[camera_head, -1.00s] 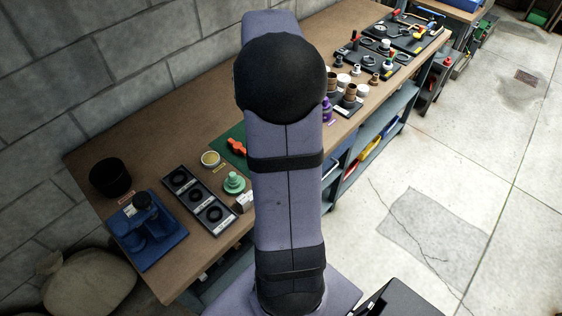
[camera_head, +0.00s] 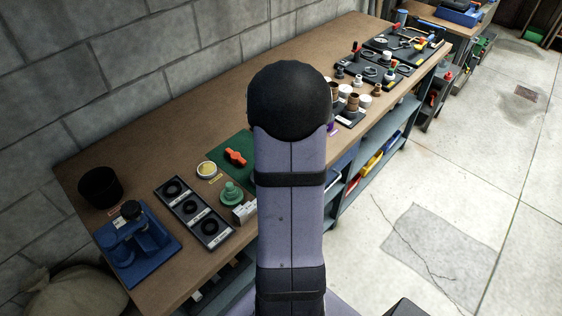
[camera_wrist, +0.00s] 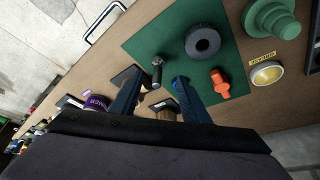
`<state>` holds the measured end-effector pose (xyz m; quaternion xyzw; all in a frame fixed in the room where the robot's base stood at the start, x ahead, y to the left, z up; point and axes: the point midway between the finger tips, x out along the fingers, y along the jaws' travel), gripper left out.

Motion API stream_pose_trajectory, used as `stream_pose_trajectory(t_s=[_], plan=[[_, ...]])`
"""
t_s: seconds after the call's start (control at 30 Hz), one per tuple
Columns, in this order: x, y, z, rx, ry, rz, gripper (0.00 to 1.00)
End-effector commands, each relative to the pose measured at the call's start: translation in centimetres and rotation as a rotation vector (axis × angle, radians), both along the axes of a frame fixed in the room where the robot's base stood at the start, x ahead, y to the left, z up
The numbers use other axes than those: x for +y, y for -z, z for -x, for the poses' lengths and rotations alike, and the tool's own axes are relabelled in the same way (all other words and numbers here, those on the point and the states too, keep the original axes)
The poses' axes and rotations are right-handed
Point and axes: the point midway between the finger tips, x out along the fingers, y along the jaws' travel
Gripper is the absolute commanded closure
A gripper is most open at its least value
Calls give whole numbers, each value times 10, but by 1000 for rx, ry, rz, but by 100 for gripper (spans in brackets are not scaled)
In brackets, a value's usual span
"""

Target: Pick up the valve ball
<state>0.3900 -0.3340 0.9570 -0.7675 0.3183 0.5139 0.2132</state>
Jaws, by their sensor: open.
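My gripper (camera_wrist: 158,80) is in the wrist view only, open, with its two dark blue fingers apart over the bench. A small dark metallic cylinder-like part (camera_wrist: 157,70) shows between the fingertips; I see no contact with it. A dark round part with a central hole (camera_wrist: 203,41) lies on the green mat (camera_wrist: 155,35), beyond the fingers. I cannot tell for sure which part is the valve ball. An orange handle (camera_wrist: 220,83) lies on the mat to the right; it also shows in the head view (camera_head: 236,157). My arm hides the gripper in the head view.
A green stepped part (camera_wrist: 275,20) and a yellow-topped tin (camera_wrist: 267,73) stand beside the mat. A purple-labelled can (camera_wrist: 97,102) is left of the fingers. A tray of black rings (camera_head: 193,212) and a blue fixture (camera_head: 136,245) stand at the bench's near end.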

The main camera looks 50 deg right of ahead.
Motion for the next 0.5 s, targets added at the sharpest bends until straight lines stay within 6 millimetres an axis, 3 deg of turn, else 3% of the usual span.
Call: stream_pose_trajectory(t_s=[0.2, 0.5], plan=[[-2, 5, -1, 0, 1, 0, 58], [-12, 33, -6, 1, -1, 0, 58]])
